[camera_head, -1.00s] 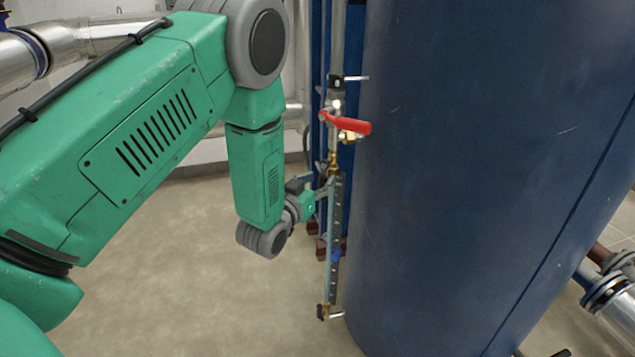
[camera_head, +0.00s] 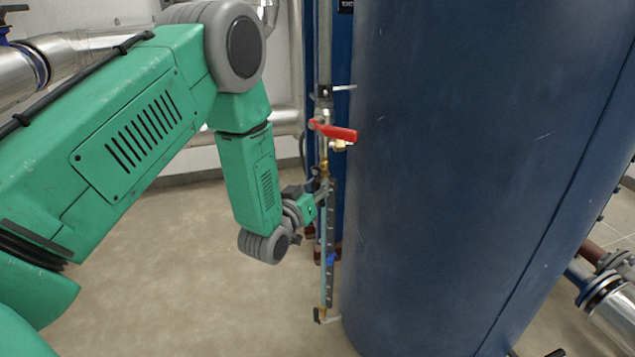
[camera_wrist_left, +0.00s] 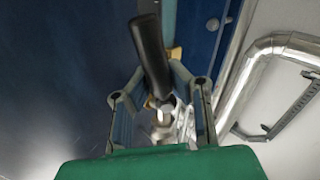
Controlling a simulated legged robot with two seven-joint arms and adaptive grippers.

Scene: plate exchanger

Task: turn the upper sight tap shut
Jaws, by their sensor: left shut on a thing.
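My left gripper (camera_head: 322,188) is at the upper end of the slim sight gauge (camera_head: 328,235) beside the blue tank. In the left wrist view my left gripper (camera_wrist_left: 160,78) has its two fingers closed in on a black handle (camera_wrist_left: 150,50), which I take to be the upper sight tap's. The handle stands slightly tilted between the fingers, with a bright metal fitting (camera_wrist_left: 163,112) near its lower end. In the head view the fingers and wrist hide most of this tap. My right gripper is in neither view.
A red lever (camera_head: 335,131) sticks out to the right just above my left gripper. A lower tap (camera_head: 321,315) is at the gauge's bottom. The big blue tank (camera_head: 470,180) fills the right side close by. Open floor (camera_head: 180,270) lies to the left.

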